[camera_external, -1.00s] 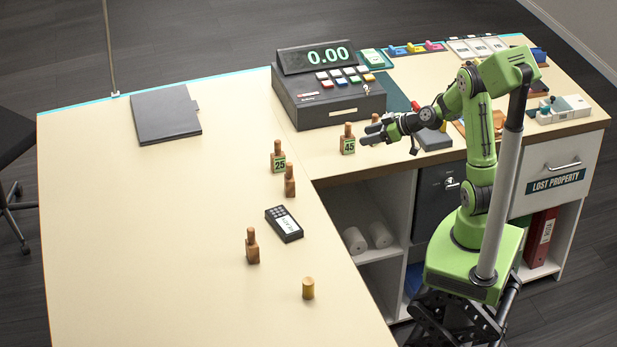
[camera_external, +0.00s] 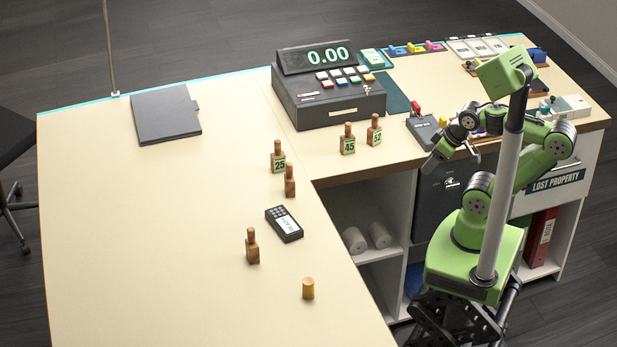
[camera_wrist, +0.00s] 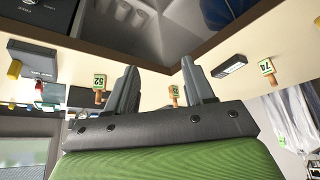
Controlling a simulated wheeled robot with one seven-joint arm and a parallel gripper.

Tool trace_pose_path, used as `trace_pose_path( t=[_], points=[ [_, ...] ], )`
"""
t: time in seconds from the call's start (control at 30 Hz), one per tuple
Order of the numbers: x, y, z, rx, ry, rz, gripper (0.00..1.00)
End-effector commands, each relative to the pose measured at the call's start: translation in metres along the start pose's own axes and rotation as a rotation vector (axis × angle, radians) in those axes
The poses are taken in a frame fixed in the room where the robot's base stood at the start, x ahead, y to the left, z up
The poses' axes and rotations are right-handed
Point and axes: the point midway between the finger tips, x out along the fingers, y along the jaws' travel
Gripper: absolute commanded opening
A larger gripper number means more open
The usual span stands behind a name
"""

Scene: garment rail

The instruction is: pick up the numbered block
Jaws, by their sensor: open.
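Several brown wooden blocks with knob tops stand upright on the counter. In the external view I read block 25 (camera_external: 278,157), block 45 (camera_external: 348,138) and block 52 (camera_external: 374,130). Two more, a middle block (camera_external: 290,181) and a front block (camera_external: 252,246), show no readable number there. My gripper (camera_external: 431,167) is open and empty near the counter's inner edge, right of block 52 and apart from it. The wrist view, upside down, shows block 52 (camera_wrist: 99,85) left of my open gripper (camera_wrist: 159,72), a block with an unclear number (camera_wrist: 174,95) beyond the fingers, and block 74 (camera_wrist: 267,69).
A cash register (camera_external: 328,95) stands behind the blocks. A grey device (camera_external: 424,128) lies near my gripper. A keypad terminal (camera_external: 284,224) and a yellowish cylinder (camera_external: 308,289) are toward the front, and a dark folder (camera_external: 165,114) is at the left. The left counter is mostly clear.

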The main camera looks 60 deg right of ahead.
Motion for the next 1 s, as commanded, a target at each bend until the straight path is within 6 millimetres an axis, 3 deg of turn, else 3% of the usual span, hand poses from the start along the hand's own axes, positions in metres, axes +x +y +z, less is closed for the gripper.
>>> trace_pose_path(
  t=[0.17, 0.27, 0.37, 0.57, 0.7, 0.8, 0.9, 1.0],
  points=[
    [0.002, -0.001, -0.004, 0.016, -0.004, 0.002, 0.53],
    [0.016, -0.007, -0.026, 0.13, -0.028, 0.002, 0.53],
    [0.05, -0.018, -0.064, 0.357, -0.072, -0.035, 0.53],
    [0.134, -0.037, -0.127, 0.952, -0.214, -0.238, 0.53],
    [0.183, -0.039, -0.166, 1.459, -0.381, -0.457, 0.53],
    [0.205, -0.029, -0.196, 1.834, -0.533, -0.646, 0.53],
    [0.214, -0.01, -0.221, 2.126, -0.678, -0.82, 0.53],
    [0.217, 0.004, -0.235, 2.287, -0.775, -0.933, 0.53]
  ],
)
